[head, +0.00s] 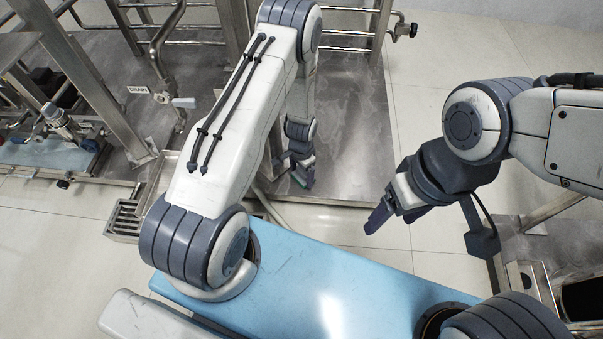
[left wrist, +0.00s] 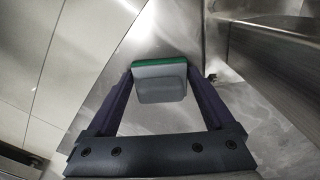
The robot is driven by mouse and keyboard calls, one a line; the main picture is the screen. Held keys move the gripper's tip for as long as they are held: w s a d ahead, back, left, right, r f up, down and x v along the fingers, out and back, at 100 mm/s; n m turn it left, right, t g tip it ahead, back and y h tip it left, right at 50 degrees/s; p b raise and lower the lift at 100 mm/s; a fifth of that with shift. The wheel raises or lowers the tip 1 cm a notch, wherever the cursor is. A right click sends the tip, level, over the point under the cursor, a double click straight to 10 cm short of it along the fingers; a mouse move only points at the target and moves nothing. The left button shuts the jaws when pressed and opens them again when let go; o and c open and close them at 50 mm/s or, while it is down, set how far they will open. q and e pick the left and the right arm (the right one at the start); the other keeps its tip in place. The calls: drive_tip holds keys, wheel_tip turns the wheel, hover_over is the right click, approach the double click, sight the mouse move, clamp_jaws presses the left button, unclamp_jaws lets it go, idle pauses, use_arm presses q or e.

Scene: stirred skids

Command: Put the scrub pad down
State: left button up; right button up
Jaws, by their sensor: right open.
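The scrub pad (left wrist: 160,86) is a grey block with a green layer along its far edge. In the left wrist view it sits between the two fingers of my left gripper (left wrist: 159,73), which press on its two sides. In the head view my left gripper (head: 301,172) is beyond the blue deck, over the steel floor plate, and only a small greenish bit of the pad shows there. I cannot tell the pad's height above the metal. My right gripper (head: 396,217) is open and empty, over the pale floor tiles at the right.
A steel plate (head: 347,130) with a pipe frame lies at the back. A steel post and a drain label (head: 138,90) stand at the left, with a small slotted tray (head: 125,218) below. A steel stand (head: 540,262) is at the right. Pale tiles are clear at the upper right.

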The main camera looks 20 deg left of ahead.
sight(302, 172)
use_arm(q)
drive_tip(key=shift+o, duration=0.5)
wheel_tip(302, 172, up, 11)
drive_tip(key=p, duration=0.7)
drive_tip(key=shift+r, duration=0.1)
drive_tip(key=s+d+r, duration=0.3)
drive_tip(key=d+r, duration=0.3)
drive_tip(key=r, duration=0.4)
drive_tip(key=s+d+r, duration=0.2)
drive_tip(key=d+r, duration=0.4)
drive_tip(key=r, duration=0.5)
drive_tip(key=s+d+r, duration=0.1)
drive_tip(key=s+r, duration=0.5)
drive_tip(key=s, duration=0.3)
drive_tip(key=s+d+r+m+h, duration=0.1)
drive_tip(key=s+r, duration=0.5)
drive_tip(key=s, duration=0.3)
drive_tip(key=shift+s+d+p, duration=0.15)
drive_tip(key=shift+d+p, duration=0.05)
drive_tip(key=shift+p, duration=0.1)
drive_tip(key=shift+r, duration=0.15)
